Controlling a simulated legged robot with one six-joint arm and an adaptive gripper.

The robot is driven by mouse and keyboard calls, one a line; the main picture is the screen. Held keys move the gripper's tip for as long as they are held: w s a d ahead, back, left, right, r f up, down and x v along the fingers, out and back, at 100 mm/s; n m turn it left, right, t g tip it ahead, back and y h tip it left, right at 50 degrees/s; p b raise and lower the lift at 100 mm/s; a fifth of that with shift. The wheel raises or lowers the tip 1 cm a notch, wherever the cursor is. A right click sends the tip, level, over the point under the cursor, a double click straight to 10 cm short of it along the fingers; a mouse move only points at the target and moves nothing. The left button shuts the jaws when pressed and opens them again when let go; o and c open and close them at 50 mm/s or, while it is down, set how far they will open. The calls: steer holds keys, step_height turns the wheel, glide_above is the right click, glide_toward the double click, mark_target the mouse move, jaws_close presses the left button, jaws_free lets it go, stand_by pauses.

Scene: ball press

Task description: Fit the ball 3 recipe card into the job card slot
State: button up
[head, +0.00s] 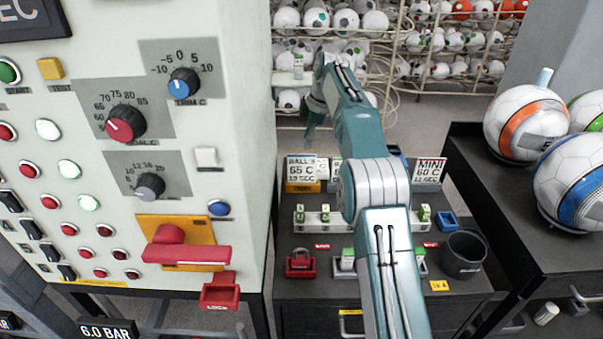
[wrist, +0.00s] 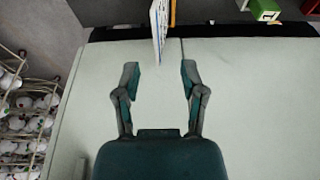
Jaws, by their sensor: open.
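The ball 3 recipe card (head: 301,169) is white, with "65 C" and "12 SEC" on it. It stands upright at the back left of the dark bench, above an orange piece. My gripper (head: 311,125) hangs above and behind the cards, partly hidden by my arm. In the wrist view my gripper (wrist: 160,78) is open, with nothing between its fingers. A thin white card edge (wrist: 158,28), probably the ball 3 card's, lies beyond the fingertips and roughly between them. I cannot identify the job card slot in either view.
A MINI card (head: 430,170) stands at the bench's back right; cards between are partly hidden by my arm. A pale control cabinet (head: 230,120) with knobs and a red lever rises on the left. A black cup (head: 464,256) and balls (head: 525,120) are right.

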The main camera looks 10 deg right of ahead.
mark_target(301, 162)
steer(key=x, duration=0.9)
steer(key=shift+s+d+f, duration=0.1)
steer(key=shift+f, duration=0.05)
jaws_close()
